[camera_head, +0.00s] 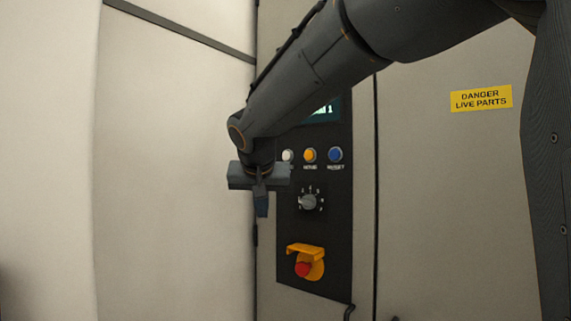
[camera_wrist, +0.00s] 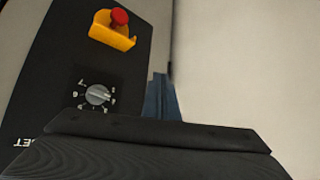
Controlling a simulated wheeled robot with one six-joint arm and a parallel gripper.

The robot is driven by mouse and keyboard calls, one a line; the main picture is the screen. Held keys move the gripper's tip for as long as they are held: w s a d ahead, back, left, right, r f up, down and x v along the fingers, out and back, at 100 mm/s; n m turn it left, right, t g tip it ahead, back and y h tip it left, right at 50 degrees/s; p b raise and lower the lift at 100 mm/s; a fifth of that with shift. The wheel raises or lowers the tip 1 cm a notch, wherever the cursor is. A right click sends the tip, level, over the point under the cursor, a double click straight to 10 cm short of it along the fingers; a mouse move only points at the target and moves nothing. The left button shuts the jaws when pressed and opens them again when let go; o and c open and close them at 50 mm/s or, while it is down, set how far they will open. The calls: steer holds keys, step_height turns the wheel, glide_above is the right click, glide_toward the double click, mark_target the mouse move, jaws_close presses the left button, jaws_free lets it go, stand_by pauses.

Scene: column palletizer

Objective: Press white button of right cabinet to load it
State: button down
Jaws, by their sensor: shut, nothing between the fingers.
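The cabinet's dark control panel (camera_head: 338,235) is in the head view. Its white button (camera_head: 288,155) is at the left of a row of buttons, just right of my gripper and partly close to its body. My gripper (camera_head: 262,208) is shut and empty, pointing down in front of the panel's left edge. I cannot tell how far it is from the panel surface. In the wrist view the shut fingers (camera_wrist: 160,98) show beside the panel (camera_wrist: 50,95), partly hidden by my gripper body. The white button is not visible in the wrist view.
Right of the white button are an orange button (camera_head: 309,155) and a blue button (camera_head: 335,154). Below are a rotary knob (camera_head: 309,202) and a red emergency stop (camera_head: 303,269) under a yellow guard. A yellow danger sign (camera_head: 481,98) is on the right door.

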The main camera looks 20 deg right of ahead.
mark_target(287, 156)
step_height(287, 156, up, 14)
steer(key=w+a+m+t+b, duration=0.1)
steer(key=w+m+t, duration=0.1)
steer(key=t, duration=0.1)
steer(key=shift+r+h, duration=0.15)
steer(key=shift+h, duration=0.25)
steer(key=shift+w+d+p, duration=0.8)
steer(key=shift+w+d, duration=0.05)
steer(key=shift+d, duration=0.35)
steer(key=shift+w+d+p, duration=0.8)
steer(key=shift+w+d, duration=0.1)
steer(key=shift+d, duration=0.25)
steer(key=shift+w+d+p, duration=0.8)
steer(key=shift+w+d, duration=0.05)
steer(key=shift+d, duration=0.35)
steer(key=shift+w+d, duration=0.1)
steer(key=shift+w+d, duration=0.15)
steer(key=shift+d, duration=0.1)
